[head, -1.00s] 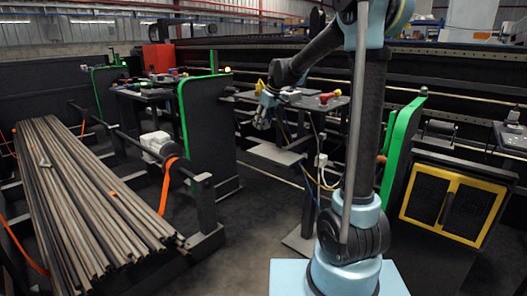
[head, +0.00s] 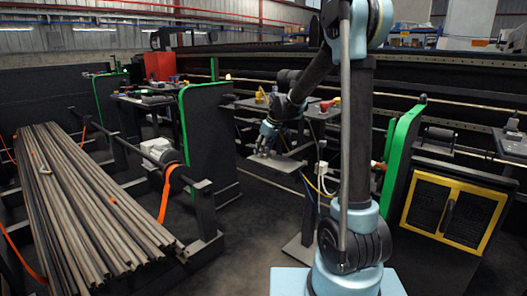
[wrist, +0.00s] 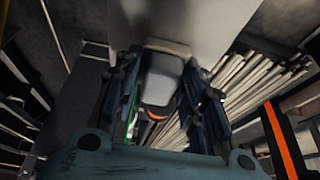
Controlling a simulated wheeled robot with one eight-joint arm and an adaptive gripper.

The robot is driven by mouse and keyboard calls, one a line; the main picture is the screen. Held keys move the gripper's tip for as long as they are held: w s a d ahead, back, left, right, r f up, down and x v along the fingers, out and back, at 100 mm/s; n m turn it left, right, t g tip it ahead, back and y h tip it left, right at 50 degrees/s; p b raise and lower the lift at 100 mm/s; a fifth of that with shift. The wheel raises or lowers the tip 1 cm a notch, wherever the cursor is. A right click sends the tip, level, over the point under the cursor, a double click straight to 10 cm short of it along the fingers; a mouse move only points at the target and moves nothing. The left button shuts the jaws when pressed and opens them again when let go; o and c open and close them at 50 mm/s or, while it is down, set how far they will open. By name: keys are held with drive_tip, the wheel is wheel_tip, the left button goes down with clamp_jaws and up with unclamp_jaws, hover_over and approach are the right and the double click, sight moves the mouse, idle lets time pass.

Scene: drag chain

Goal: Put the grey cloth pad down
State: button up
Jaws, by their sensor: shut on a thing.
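My gripper (head: 265,140) hangs in the middle of the head view, pointing down, just above a pale flat shelf (head: 284,165). In the wrist view its blue-grey fingers stand on both sides of a pale grey, rounded piece (wrist: 161,78), which I take to be the grey cloth pad between them. The pad is too small to make out in the head view. The pale shelf seems to be the broad surface (wrist: 195,18) beyond the fingertips in the wrist view. I cannot tell whether the pad touches it.
A dark bench top with tools (head: 310,108) lies behind and above the shelf. Hanging cables (head: 318,180) run close on the right. Green-edged panels stand left (head: 205,135) and right (head: 400,140). A stack of long bars (head: 85,200) lies far left.

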drive_tip(key=shift+f, duration=0.25)
drive_tip(key=shift+s+f, duration=0.2)
drive_tip(key=shift+s, duration=0.05)
drive_tip(key=o, duration=1.1)
drive_tip(key=shift+f, duration=0.1)
drive_tip(key=shift+c, duration=0.2)
drive_tip(key=shift+o, duration=0.3)
drive_tip(key=shift+w+f, duration=0.15)
drive_tip(key=shift+f, duration=0.05)
drive_tip(key=shift+r, duration=0.1)
drive_tip(key=shift+r, duration=0.1)
